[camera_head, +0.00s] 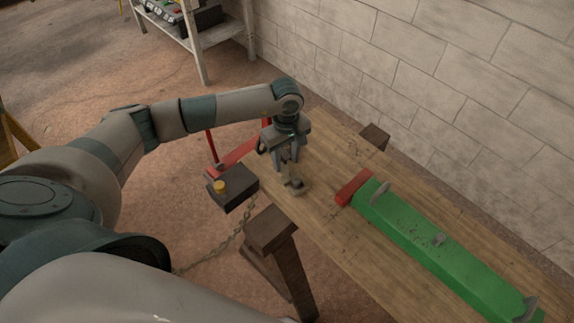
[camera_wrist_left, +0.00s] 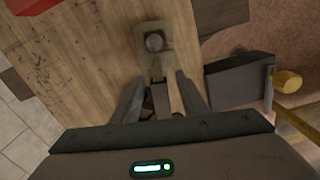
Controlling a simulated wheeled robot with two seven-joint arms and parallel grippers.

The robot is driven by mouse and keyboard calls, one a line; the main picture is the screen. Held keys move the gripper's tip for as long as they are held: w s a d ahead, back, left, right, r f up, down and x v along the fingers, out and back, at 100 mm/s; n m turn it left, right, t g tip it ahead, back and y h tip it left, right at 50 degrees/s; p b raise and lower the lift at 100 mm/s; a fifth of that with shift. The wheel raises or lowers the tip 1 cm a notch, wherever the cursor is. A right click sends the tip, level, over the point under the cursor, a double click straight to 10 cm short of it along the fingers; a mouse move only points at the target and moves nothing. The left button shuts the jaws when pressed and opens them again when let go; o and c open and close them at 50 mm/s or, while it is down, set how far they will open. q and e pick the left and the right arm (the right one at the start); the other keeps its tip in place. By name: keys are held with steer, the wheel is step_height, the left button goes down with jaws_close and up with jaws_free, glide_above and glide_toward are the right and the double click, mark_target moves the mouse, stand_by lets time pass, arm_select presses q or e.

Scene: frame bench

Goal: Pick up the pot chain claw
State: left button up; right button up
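A small beige-grey metal piece with a dark round knob, which looks like the pot chain claw (camera_head: 294,185), lies at the left edge of the wooden bench. It shows in the left wrist view (camera_wrist_left: 153,43) just beyond the fingertips, with its narrower part running back between them. My left gripper (camera_head: 285,163) points down over it from behind. In the left wrist view my left gripper (camera_wrist_left: 160,86) has its fingers apart, one on each side of the narrow part, with gaps visible. Contact is not clear. My right gripper is out of view.
The wooden bench (camera_head: 330,222) carries a long green beam (camera_head: 430,240) with a red end block (camera_head: 353,188). A dark box with a yellow knob (camera_head: 219,187) juts out beside the bench, near a hanging chain (camera_head: 232,237). A block wall (camera_head: 440,85) runs behind.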

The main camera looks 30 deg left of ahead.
arm_select(q)
steer(key=shift+f, duration=0.35)
steer(key=shift+c, duration=0.6)
jaws_close()
steer(key=shift+w+r, duration=0.1)
steer(key=shift+r, duration=0.05)
